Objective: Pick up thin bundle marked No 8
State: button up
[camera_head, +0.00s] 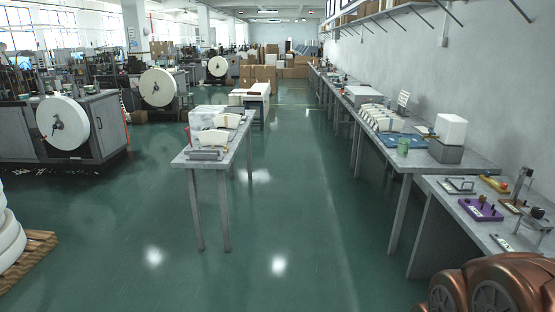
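No bundle with a readable No 8 mark shows; any such marks are too small to read from here. A row of several white bundle-like pieces (388,118) stands on the long bench at the right, beside a blue mat (402,141). White block-like stacks (209,125) stand on the narrow table in the middle; I cannot tell if they are bundles. My gripper is not in view. Copper-coloured rounded parts at the bottom right look like my own arm.
The narrow grey table (182,160) stands on open green floor. The near right bench (452,198) holds a purple fixture (480,209) and small tools. Machines with white rolls (63,123) line the left.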

aim_at(228, 121)
jog(key=i, duration=1.75)
jog(key=u, duration=0.25)
jog(key=i, duration=1.7)
jog(key=u, duration=0.55)
jog(key=i, duration=2.25)
jog(key=u, duration=0.2)
